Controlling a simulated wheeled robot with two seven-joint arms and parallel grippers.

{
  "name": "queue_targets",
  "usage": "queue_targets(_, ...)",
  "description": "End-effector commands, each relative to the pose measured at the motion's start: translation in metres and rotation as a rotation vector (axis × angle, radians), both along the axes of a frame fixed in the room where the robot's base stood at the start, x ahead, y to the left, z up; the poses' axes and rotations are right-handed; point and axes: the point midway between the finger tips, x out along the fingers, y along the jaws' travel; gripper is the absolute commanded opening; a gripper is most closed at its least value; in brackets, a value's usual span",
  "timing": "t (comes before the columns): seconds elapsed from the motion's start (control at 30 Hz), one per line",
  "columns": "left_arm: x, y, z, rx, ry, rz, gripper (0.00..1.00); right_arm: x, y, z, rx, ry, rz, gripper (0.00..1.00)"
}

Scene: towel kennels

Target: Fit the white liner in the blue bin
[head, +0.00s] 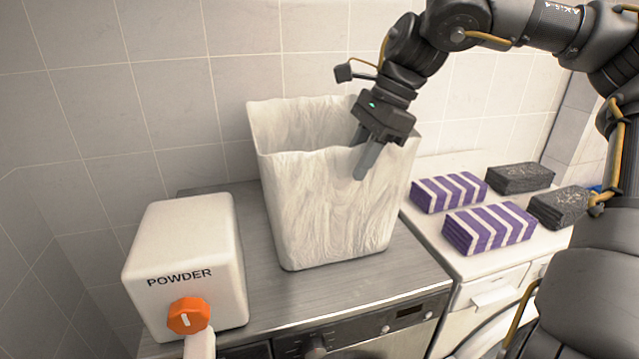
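The white liner (325,205) has a pale, streaked surface and stands upright as an open-topped, bin-shaped form on the grey top of the machine. Its rim is slightly wavy. No blue bin wall shows; I cannot tell whether one is beneath the liner. My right gripper (361,158) points down at the liner's front rim, right of its middle. One finger is inside the rim and the other is outside, with a gap between them. The inner fingertip is hidden behind the front wall. My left gripper is not in view.
A white powder box (187,255) with an orange knob (188,316) stands left of the liner. Purple-striped towels (489,227) and dark grey towels (520,177) lie on the white counter (440,235) at right. A tiled wall is behind.

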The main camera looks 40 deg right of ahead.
Motion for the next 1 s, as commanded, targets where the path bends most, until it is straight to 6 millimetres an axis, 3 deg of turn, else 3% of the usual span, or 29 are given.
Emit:
queue_targets(0.07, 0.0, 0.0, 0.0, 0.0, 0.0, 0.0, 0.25, 0.0, 0.0, 0.0, 0.0, 0.0, 0.0, 0.28)
queue_targets(0.3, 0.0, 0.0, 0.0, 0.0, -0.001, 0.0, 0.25, 0.0, 0.0, 0.0, 0.0, 0.0, 0.0, 0.0)
queue_targets(0.8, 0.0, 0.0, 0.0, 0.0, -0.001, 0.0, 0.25, 0.0, 0.0, 0.001, 0.0, 0.0, 0.001, 0.0)
queue_targets(1.0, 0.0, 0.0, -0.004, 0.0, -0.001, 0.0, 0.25, 0.001, 0.0, 0.014, -0.002, -0.003, -0.002, 0.0)
